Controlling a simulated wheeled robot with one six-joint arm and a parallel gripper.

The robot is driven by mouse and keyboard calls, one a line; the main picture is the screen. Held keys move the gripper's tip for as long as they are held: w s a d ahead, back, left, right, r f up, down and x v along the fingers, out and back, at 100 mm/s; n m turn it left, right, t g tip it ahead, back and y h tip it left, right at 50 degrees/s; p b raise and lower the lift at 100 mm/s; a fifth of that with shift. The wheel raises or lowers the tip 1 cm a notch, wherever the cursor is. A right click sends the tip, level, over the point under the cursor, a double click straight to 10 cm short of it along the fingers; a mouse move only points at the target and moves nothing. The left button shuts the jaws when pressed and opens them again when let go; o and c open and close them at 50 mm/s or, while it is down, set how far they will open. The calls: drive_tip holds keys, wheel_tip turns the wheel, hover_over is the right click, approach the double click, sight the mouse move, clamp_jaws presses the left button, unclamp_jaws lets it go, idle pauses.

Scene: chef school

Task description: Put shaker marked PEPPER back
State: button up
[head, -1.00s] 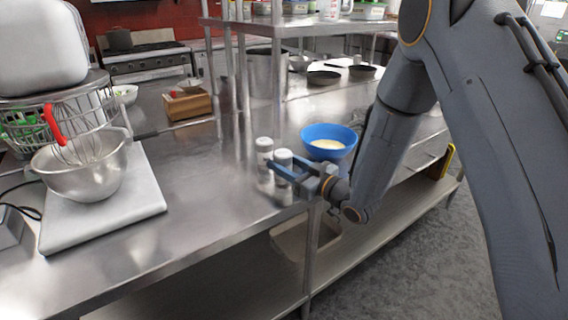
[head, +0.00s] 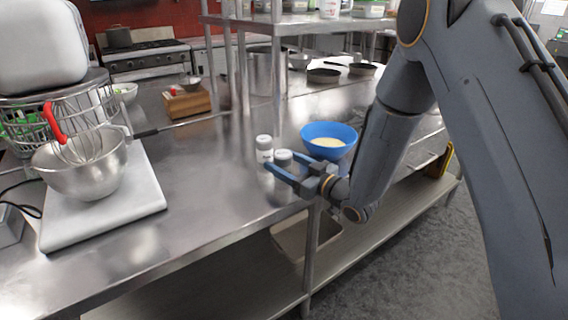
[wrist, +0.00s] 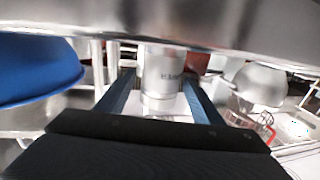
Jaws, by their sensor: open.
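Two white-capped shakers stand upright on the steel counter, one farther back (head: 264,148) and one nearer (head: 283,156). My gripper (head: 284,168) reaches in from the right at the counter's front edge, with its blue fingers open around the nearer shaker. In the wrist view, which is upside down, a shaker (wrist: 163,75) stands between the two spread fingers (wrist: 158,88). A gap shows on both sides of it. It has dark lettering, too small and partly turned to read surely. The nearer shaker's lower part is hidden by a finger in the head view.
A blue bowl (head: 328,142) with pale contents stands just right of the shakers. A metal mixing bowl (head: 80,170) with a whisk stands on a white base at left. A wooden box (head: 187,103) is farther back. The counter (head: 205,185) left of the shakers is clear.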

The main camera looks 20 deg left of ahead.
drive_tip(key=b+v, duration=0.3)
drive_tip(key=v, duration=0.9)
drive_tip(key=w+d+f+m+h, duration=0.1)
drive_tip(key=d+f+m+h, duration=0.15)
drive_tip(key=d+h, duration=0.5)
drive_tip(key=w+d+f+m+h, duration=0.2)
drive_tip(key=d+m+h, duration=0.25)
drive_tip(key=d, duration=0.55)
drive_tip(key=s+d+m+g+h, duration=0.2)
drive_tip(key=s+d+g, duration=0.2)
drive_tip(key=s, duration=0.7)
drive_tip(key=s+d+m+g+h, duration=0.1)
drive_tip(key=s+d+m+g, duration=0.2)
drive_tip(key=s, duration=0.8)
drive_tip(key=d+g, duration=0.1)
drive_tip(key=d, duration=0.1)
drive_tip(key=shift+d+r+h, duration=0.25)
drive_tip(key=shift+d+h, duration=0.15)
